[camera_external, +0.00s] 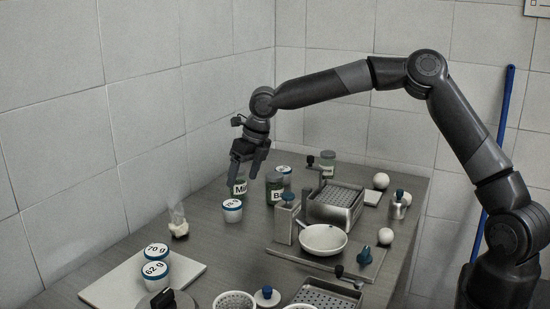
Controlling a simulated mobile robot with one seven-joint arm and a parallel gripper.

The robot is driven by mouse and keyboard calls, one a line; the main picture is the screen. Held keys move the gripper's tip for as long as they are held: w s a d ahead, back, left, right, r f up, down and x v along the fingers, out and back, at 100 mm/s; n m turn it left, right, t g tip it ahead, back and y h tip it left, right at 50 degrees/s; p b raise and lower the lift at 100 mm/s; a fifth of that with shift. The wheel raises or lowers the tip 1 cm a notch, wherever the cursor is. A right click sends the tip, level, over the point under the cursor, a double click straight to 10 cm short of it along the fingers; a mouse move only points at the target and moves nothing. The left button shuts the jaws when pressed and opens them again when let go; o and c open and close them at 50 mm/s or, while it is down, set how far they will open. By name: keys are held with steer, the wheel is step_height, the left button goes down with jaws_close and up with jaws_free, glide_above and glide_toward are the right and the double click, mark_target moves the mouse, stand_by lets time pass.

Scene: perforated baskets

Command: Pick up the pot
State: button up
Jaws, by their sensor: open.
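Several small white pots with blue rims and weight labels are on the table; which one the task means is not clear. One pot (232,211) stands just below my gripper (245,172). Two more, a pot marked 70 g (156,256) and a pot marked 62 g (155,272), stand at the front left. Another labelled pot (284,171) is partly hidden behind a jar. My gripper is open and points down.
A pale board (110,288) lies front left. Bare table (212,258) shows in the left middle.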

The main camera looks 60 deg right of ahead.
mark_target(233, 203)
steer(key=x, duration=0.5)
steer(key=shift+a, duration=0.1)
steer(key=shift+x, duration=2.75)
steer(key=shift+w+a+r, duration=0.15)
steer(key=shift+w, duration=0.05)
steer(key=c, duration=1.1)
